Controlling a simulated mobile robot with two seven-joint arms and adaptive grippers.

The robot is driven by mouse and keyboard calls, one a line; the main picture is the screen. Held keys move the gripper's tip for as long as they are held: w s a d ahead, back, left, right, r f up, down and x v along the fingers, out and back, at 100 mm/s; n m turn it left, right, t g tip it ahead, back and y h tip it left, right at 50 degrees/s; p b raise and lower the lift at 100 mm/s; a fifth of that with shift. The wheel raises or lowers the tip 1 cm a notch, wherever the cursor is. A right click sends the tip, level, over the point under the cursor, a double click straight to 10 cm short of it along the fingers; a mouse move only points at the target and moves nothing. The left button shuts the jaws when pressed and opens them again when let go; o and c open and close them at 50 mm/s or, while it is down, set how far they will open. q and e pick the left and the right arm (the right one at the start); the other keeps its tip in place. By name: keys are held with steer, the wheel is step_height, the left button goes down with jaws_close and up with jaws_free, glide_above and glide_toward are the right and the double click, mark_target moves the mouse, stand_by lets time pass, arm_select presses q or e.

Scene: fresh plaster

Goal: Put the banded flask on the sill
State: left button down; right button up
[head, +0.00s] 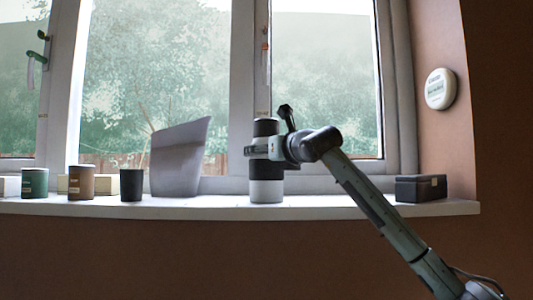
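The banded flask (266,190) stands upright on the window sill (330,207), near the middle of the view. It has a dark top, a dark band lower down and a pale base. My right gripper (264,149) reaches in from the right at the flask's upper half. One finger crosses in front of the flask, and its tip shows just past the left side. The other finger is hidden, so I cannot tell whether they press on it. The flask's base appears to rest on the sill. My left gripper is out of view.
Left of the flask stand a grey slanted panel-like vessel (180,160), a black cup (131,185), a brown canister (81,183) and a green canister (34,183). A dark box (420,188) sits at the sill's right end. Sill between flask and box looks clear.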

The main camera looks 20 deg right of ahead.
steer(key=o, duration=0.3)
steer(key=shift+r, duration=0.1)
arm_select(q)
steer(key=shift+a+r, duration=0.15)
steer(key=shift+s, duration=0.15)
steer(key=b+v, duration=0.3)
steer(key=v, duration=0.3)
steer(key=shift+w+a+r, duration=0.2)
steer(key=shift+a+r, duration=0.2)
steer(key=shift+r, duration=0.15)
arm_select(e)
steer(key=s+d, duration=0.1)
steer(key=s, duration=1.1)
steer(key=shift+d, duration=0.15)
